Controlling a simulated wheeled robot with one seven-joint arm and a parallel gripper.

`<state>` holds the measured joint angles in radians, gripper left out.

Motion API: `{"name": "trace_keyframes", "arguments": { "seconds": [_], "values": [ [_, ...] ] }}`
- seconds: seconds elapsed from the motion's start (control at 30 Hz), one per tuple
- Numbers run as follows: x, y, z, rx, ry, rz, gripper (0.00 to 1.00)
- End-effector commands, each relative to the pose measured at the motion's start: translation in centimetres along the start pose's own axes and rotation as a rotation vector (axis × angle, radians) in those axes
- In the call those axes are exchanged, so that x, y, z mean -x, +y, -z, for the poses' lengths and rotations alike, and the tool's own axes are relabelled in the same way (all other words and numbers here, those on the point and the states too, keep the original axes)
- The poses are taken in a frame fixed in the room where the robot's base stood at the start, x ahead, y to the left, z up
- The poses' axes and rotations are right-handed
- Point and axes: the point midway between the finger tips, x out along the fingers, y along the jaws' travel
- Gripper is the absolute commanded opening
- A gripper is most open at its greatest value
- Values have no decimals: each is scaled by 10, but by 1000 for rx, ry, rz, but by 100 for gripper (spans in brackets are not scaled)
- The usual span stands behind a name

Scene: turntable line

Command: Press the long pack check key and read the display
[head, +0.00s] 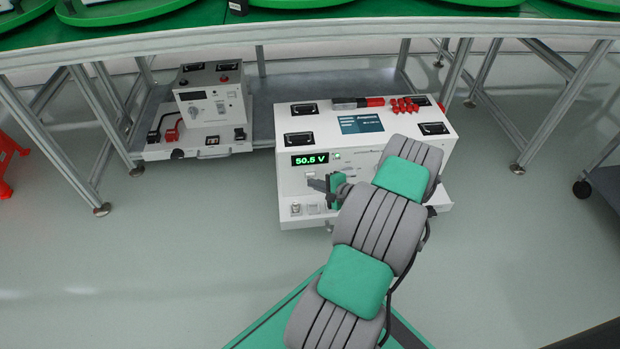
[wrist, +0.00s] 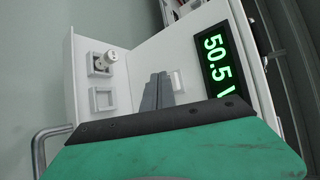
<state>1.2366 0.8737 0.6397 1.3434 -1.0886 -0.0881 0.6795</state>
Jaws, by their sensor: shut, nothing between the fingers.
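The long white pack (head: 405,154) stands on the floor level under the table edge, with handles, red caps and a screen on its top. Its front display (head: 310,159) is lit and reads 50.5 V in green; the display (wrist: 218,64) reads the same in the wrist view. My gripper (head: 318,184) is shut and empty at the pack's front face, below the display. In the wrist view the fingertips (wrist: 157,88) are close to the face, beside a pale square key (wrist: 177,82). I cannot tell whether they touch it. My arm hides the right part of the front.
A smaller grey-white unit (head: 213,100) stands on a low shelf (head: 262,121) to the left. The metal table legs (head: 88,135) frame the space. A dark cart (head: 603,180) is at the right edge. The floor (head: 150,255) at front left is clear.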

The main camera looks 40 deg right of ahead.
Motion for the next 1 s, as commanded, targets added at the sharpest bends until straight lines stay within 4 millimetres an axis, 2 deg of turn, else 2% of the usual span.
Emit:
{"name": "trace_keyframes", "arguments": {
  "seconds": [1.0],
  "values": [
    [-6,-4,4,0,0,0,0]
  ]
}}
